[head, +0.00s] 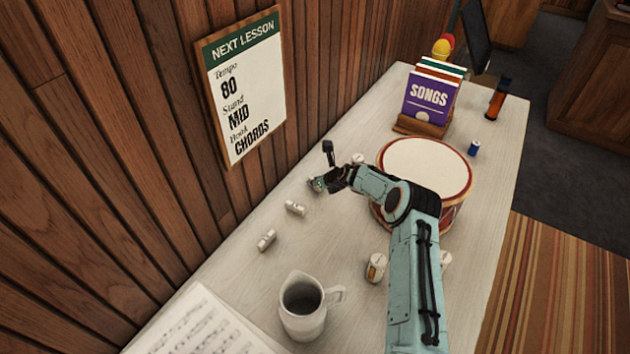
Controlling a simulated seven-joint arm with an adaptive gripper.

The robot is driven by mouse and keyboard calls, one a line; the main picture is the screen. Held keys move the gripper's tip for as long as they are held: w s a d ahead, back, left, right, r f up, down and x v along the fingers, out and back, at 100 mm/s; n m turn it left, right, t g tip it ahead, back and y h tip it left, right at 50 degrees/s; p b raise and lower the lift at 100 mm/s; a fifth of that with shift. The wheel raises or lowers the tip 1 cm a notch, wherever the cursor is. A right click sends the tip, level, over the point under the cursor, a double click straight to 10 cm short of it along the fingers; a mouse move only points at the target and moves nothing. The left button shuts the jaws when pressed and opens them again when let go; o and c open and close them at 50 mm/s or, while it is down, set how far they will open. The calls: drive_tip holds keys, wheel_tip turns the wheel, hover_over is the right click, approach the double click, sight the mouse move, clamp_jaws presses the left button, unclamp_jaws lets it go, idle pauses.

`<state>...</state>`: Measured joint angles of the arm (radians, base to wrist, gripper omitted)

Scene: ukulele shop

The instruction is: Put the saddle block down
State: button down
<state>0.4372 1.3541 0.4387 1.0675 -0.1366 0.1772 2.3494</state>
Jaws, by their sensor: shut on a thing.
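My gripper (322,182) is near the wall side of the pale table, left of the drum. It is shut on a small pale thing with a greenish patch, taken as the saddle block (316,186). The fingers cover much of it, and its details are too small to read. I cannot tell whether it touches the table top. Small white blocks lie close by, one below the gripper (295,208) and another nearer the pitcher (266,240).
A drum (428,168) stands right of my gripper, with a white block (357,158) beside it. Two more blocks (376,266) (445,262) flank my arm. A pitcher (303,305) and sheet music (205,325) are in front. Songbooks (430,98) stand behind. Table between pitcher and gripper is mostly clear.

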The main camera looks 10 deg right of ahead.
drive_tip(key=c, duration=1.6)
unclamp_jaws()
drive_tip(key=shift+f, duration=0.15)
drive_tip(key=o, duration=0.5)
drive_tip(key=shift+c, duration=0.2)
